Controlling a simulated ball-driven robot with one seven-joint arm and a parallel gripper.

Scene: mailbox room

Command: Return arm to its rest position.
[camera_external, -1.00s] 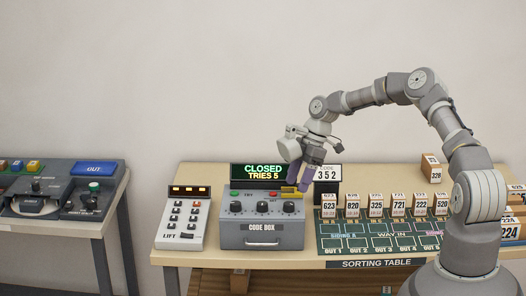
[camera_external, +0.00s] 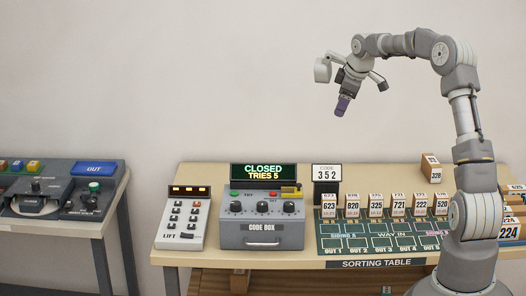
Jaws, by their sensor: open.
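My gripper (camera_external: 342,106) hangs in the air above the sorting table (camera_external: 205,255), pointing down, with purple-grey fingers. It is well above and to the right of the code box (camera_external: 262,240). It touches nothing, and no object shows in it. The gap between its fingers is hard to see at this angle. My arm rises from the base at the right and bends over to the left at the top.
The code box display (camera_external: 258,171) reads CLOSED, TRIES 5. Several numbered boxes (camera_external: 376,205) stand in a row on the table. A lift panel (camera_external: 183,218) stands left. A second table with controls (camera_external: 62,190) is further left.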

